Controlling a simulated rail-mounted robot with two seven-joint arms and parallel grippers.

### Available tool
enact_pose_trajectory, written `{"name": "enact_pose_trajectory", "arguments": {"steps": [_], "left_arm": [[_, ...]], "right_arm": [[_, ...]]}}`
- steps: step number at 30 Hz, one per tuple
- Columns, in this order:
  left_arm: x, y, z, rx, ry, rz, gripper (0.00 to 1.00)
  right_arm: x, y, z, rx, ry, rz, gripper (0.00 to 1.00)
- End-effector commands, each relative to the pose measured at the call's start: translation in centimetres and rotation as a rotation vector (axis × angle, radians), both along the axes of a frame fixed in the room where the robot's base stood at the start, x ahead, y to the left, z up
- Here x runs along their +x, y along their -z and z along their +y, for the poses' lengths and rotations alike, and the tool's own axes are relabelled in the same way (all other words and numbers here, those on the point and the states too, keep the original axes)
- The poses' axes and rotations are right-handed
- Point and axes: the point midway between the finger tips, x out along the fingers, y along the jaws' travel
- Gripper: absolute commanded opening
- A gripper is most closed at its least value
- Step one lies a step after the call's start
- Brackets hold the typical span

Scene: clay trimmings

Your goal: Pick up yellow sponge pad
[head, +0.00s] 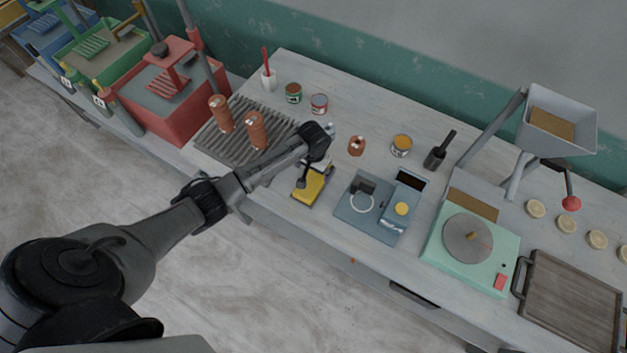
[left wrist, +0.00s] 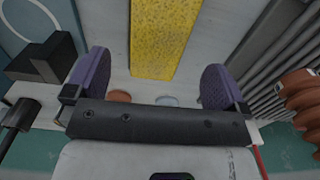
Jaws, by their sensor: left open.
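The yellow sponge pad (head: 311,188) lies on the light worktop near its front edge, between the ribbed grey mat and the blue device. In the left wrist view the pad (left wrist: 159,38) runs up from the middle to the top edge. My left gripper (head: 317,170) is over the far end of the pad and hides part of it. Its two purple finger pads stand wide apart in the left wrist view (left wrist: 155,88), with the sponge between them in the picture and nothing held. Whether the fingers are level with the pad is hard to tell. My right gripper is not seen.
Two brown clay cylinders (head: 256,130) stand on the ribbed mat (head: 204,141) to the left. A blue device (head: 365,222) sits close on the right. Small tins (head: 401,145) and an orange-brown piece (head: 357,146) stand behind. A green turntable unit (head: 495,261) is farther right.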

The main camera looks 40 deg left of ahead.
Motion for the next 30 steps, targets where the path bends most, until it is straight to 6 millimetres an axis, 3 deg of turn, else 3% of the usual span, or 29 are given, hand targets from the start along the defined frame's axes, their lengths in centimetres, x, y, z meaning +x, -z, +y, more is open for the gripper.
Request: {"name": "enact_pose_trajectory", "arguments": {"steps": [7, 18, 28, 30], "left_arm": [[-0.1, 1.3, -0.1, 0.000, 0.001, 0.002, 1.00], [-0.1, 5.5, 0.0, 0.000, 0.001, 0.001, 1.00], [-0.1, 5.9, 0.0, 0.001, 0.002, 0.000, 1.00], [-0.1, 5.9, 0.0, 0.001, 0.002, 0.000, 0.93]], "right_arm": [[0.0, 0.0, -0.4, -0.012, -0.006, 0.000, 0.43], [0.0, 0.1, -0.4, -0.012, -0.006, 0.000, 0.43], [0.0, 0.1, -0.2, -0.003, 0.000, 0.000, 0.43], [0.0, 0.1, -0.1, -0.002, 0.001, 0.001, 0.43]]}}
